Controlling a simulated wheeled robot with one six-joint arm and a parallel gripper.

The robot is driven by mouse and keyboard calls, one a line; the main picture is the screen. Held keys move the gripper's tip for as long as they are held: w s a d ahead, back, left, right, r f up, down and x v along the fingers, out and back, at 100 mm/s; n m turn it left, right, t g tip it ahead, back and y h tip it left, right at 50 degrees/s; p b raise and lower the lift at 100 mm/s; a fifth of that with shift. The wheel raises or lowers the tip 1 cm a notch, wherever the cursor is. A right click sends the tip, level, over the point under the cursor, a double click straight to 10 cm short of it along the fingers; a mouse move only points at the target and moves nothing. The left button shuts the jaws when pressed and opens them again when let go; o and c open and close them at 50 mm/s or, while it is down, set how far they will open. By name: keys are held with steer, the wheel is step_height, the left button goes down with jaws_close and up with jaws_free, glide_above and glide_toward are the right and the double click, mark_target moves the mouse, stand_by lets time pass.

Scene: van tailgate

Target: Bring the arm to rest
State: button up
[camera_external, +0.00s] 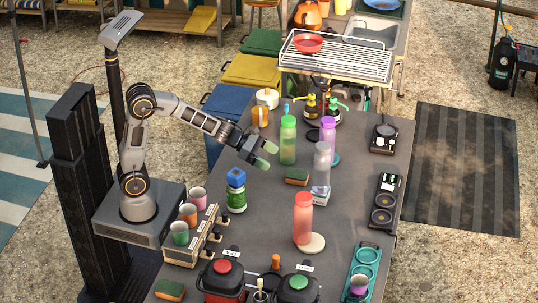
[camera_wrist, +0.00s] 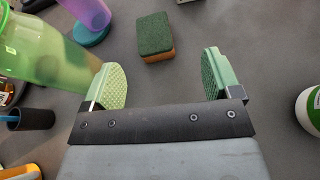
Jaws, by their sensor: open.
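My arm reaches out over the grey table from its base at the left. My gripper (camera_external: 266,156) is open and empty above the table, with pale green finger pads. In the wrist view the two pads of my gripper (camera_wrist: 165,82) stand wide apart with bare table between them. A translucent green bottle (camera_external: 288,142) stands upright close to the fingers. In the wrist view this green bottle (camera_wrist: 40,45) lies beside the left pad; I cannot tell if they touch. A green-and-brown sponge (camera_external: 297,177) lies on the table beyond the fingertips, also in the wrist view (camera_wrist: 155,38).
A blue-capped green jar (camera_external: 236,190) stands below the gripper. Cups (camera_external: 189,214) stand in a rack near my base. Clear (camera_external: 321,165), purple (camera_external: 328,131) and red (camera_external: 303,215) bottles stand to the right. Black devices (camera_external: 384,200) line the right edge.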

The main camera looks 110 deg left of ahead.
steer(key=s+d+r+m+g+h+p, duration=0.1)
steer(key=d+r+m+p, duration=0.2)
steer(key=d+r+m, duration=0.2)
steer(key=s+d+r+m+g+h+p, duration=0.2)
steer(key=d+r+m, duration=0.3)
steer(key=d+m, duration=0.1)
steer(key=s+d+r+m+g+h+p, duration=0.1)
steer(key=s+d+r+m+p, duration=0.1)
steer(key=d+r+m, duration=0.3)
steer(key=shift+d+m+g+p, duration=0.3)
steer(key=shift+d+m+p, duration=0.55)
steer(key=shift+m, duration=0.45)
steer(key=s+f+m+g+y+p, duration=0.1)
steer(key=s+f+m+g+y, duration=0.1)
steer(key=s+m, duration=0.5)
steer(key=s+d+f+m+g+y+p, duration=0.1)
steer(key=s+f+m+g+y+p, duration=0.1)
steer(key=s+m, duration=0.6)
steer(key=shift+m+g, duration=0.4)
steer(key=shift+g, duration=0.2)
